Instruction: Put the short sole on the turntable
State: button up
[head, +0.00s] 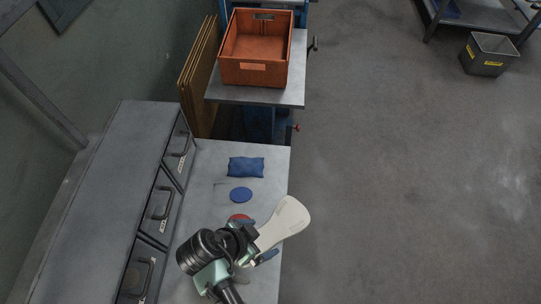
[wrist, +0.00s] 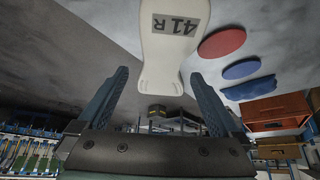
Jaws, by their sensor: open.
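One pale cream sole (head: 284,222) shows at the right edge of the bench, partly covered by my gripper. In the wrist view the sole (wrist: 172,28) carries a grey label reading "41 R". Its narrower end lies between my open fingers, and I see a gap on both sides. My gripper (head: 256,240) is over the front part of the bench; its two blue fingers also show spread in the wrist view (wrist: 158,80). I cannot tell from its look whether this is the short sole. I cannot make out a turntable for certain.
A red disc (wrist: 222,42), a blue disc (head: 240,195) and a blue pouch (head: 246,167) lie on the grey bench (head: 215,160). An orange crate (head: 255,73) stands behind. Drawers (head: 158,205) line the left. Floor at right is mostly clear; a dark bin (head: 488,55) stands far off.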

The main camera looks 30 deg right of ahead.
aim_at(269, 234)
jog(key=shift+p+x, duration=0.4)
jog(key=shift+x, duration=1.8)
jog(key=shift+w, duration=0.2)
jog(key=c, duration=1.5)
jog(key=shift+c, duration=0.2)
jog(key=shift+r, duration=0.15)
jog(key=a+r+n+t, duration=0.1)
jog(key=r+n, duration=0.1)
jog(key=r, duration=0.1)
jog(key=a+r+n+t, duration=0.1)
jog(key=r+n, duration=0.1)
jog(key=r, duration=0.1)
jog(key=w+a+r+n+y+b, duration=0.1)
jog(key=r+n, duration=0.1)
jog(key=shift+w+a+r+t, duration=0.1)
jog(key=shift+a+r+t, duration=0.25)
jog(key=shift+r+t, duration=0.05)
jog(key=w+a+r+n+t+y, duration=0.1)
jog(key=a+n+y, duration=0.3)
jog(key=n, duration=0.5)
jog(key=shift+w+a+r+n+t+y, duration=0.35)
jog(key=shift+w+a+t, duration=0.2)
jog(key=shift+a, duration=0.75)
